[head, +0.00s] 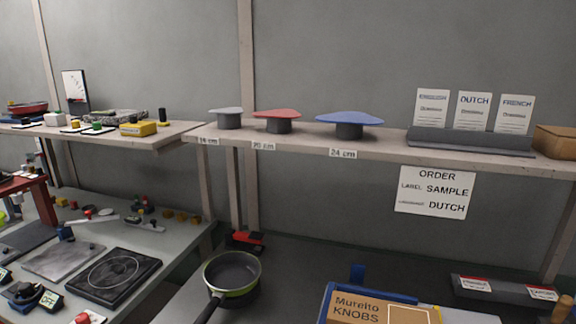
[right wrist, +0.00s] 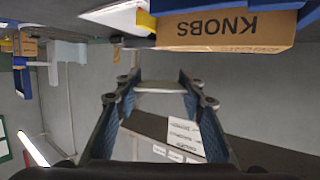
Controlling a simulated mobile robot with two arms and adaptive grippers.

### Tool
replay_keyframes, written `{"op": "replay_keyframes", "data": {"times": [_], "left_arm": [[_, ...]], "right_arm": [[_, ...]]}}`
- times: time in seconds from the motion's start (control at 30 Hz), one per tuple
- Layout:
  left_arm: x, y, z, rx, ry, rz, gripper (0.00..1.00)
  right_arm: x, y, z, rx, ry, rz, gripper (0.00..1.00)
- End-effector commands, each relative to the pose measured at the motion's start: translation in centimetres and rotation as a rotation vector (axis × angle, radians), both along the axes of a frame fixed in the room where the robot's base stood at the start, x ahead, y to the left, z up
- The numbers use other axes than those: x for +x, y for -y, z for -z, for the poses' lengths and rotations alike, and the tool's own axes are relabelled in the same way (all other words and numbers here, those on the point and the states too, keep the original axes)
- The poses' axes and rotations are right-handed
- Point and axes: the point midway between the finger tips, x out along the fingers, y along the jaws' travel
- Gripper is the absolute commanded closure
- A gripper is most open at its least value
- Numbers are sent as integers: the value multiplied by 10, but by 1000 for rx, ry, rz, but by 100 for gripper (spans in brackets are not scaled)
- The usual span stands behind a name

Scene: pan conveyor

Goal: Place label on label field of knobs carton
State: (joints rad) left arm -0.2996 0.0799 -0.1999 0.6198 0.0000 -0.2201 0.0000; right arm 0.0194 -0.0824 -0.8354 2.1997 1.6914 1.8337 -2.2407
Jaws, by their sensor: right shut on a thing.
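The brown knobs carton (head: 361,307) sits in a blue holder (head: 326,298) at the bottom of the head view. It reads "Mureito KNOBS". A white outlined label field (head: 409,315) is on its top right, partly cut off by the frame edge. In the right wrist view the carton (right wrist: 225,30) appears upside down at the top. My right gripper (right wrist: 158,88) is there below it in the picture, apart from the carton. A thin pale strip, apparently the label (right wrist: 160,87), spans its two fingertips, seen nearly edge-on. My left gripper is in neither view.
An order sheet (head: 435,192) reading "LABEL SAMPLE, DUTCH" hangs under the shelf (head: 385,150). Three language cards stand in a grey holder (head: 470,141) above. A pan (head: 232,272) lies left of the carton. A dark tray (head: 505,290) stands to its right.

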Motion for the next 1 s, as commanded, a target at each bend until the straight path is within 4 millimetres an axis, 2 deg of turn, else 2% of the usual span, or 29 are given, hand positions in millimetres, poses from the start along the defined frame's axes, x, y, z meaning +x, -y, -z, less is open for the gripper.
{"op": "replay_keyframes", "data": {"times": [0.33,0.6,0.77,1.0], "left_arm": [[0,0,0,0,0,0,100],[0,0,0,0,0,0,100],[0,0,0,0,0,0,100],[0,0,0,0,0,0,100]], "right_arm": [[4,-1,-4,-10,3,-257,73],[-1,1,1,-4,1,-352,73],[0,-2,1,4,-1,-326,73],[4,-4,-1,7,-7,-162,73]]}}
